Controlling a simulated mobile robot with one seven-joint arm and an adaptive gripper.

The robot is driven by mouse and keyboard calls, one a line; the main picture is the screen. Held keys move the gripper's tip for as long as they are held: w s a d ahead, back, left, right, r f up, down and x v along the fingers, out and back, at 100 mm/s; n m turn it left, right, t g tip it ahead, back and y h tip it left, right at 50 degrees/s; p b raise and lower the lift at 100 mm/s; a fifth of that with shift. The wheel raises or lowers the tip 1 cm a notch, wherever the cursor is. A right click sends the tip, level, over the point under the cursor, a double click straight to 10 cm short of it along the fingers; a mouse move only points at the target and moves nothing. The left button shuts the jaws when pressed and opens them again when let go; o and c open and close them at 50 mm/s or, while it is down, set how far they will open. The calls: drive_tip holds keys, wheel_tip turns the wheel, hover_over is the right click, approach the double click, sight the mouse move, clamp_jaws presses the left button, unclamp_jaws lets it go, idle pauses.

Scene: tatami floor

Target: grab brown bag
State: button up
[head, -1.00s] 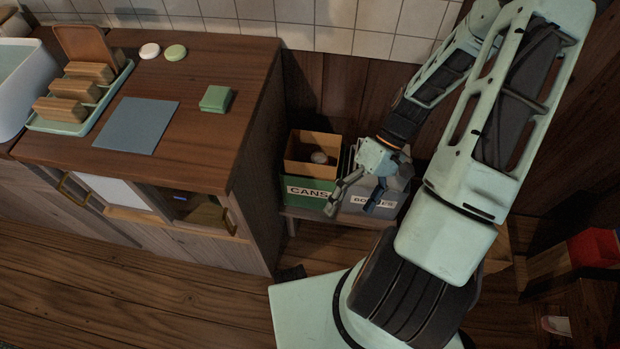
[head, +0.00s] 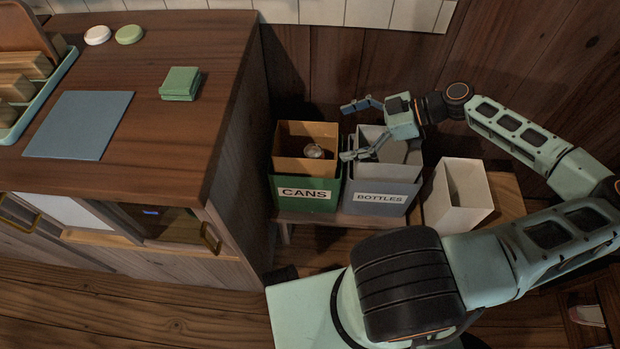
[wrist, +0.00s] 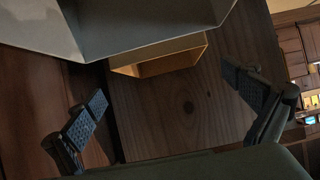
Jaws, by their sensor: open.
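A brown open-topped bag (head: 298,165) lines the green CANS bin (head: 306,204) and stands up above its rim. A round, light-coloured item (head: 314,151) lies inside it. My gripper (head: 346,131) is open and empty in the head view. It is above the boundary between the CANS and BOTTLES bins, its fingers pointing left toward the bag's right side. In the wrist view, my open fingers (wrist: 165,86) are spread wide, and a tan open rim (wrist: 160,54), likely the bag's, shows between and above them.
The grey BOTTLES bin (head: 381,196) with a pale liner is under my wrist. A white open box (head: 459,195) stands right of it. A wooden cabinet (head: 235,160) closes the left side, with a green block (head: 181,83) on top. A plank wall (head: 345,70) is behind.

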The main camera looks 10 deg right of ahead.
sight(306, 150)
drive_tip(key=b+x, duration=0.1)
drive_tip(key=x, duration=0.2)
drive_tip(key=b+x, duration=0.1)
drive_tip(key=x, duration=0.6)
drive_tip(key=shift+a+r+b, duration=0.15)
drive_tip(key=shift+a+b, duration=0.25)
drive_tip(key=shift+a, duration=0.1)
drive_tip(key=c, duration=1.7)
drive_tip(key=shift+r, duration=0.1)
